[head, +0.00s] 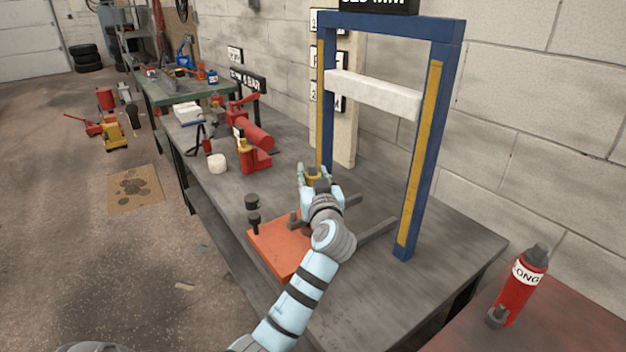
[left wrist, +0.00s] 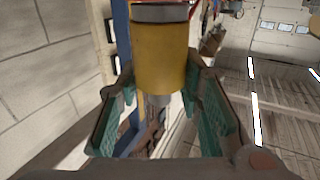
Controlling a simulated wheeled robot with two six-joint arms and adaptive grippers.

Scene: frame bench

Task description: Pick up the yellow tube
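The yellow tube (left wrist: 160,58) fills the upper middle of the left wrist view, with a grey band at its far end and a grey stub at its near end. In the head view a small patch of the yellow tube (head: 314,174) shows between the fingers. My left gripper (head: 315,171) has one finger on each side of it, above the grey bench. In the left wrist view the fingertips of my left gripper (left wrist: 161,82) lie close along both sides of the tube; whether they press on it is unclear. My right gripper is out of view.
The grey bench (head: 375,185) carries an orange plate (head: 272,245), a blue press frame (head: 420,150) with a white crossbar (head: 372,94), and a red tool (head: 252,135) with a white roll (head: 217,163). A red bottle (head: 521,288) stands at the lower right.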

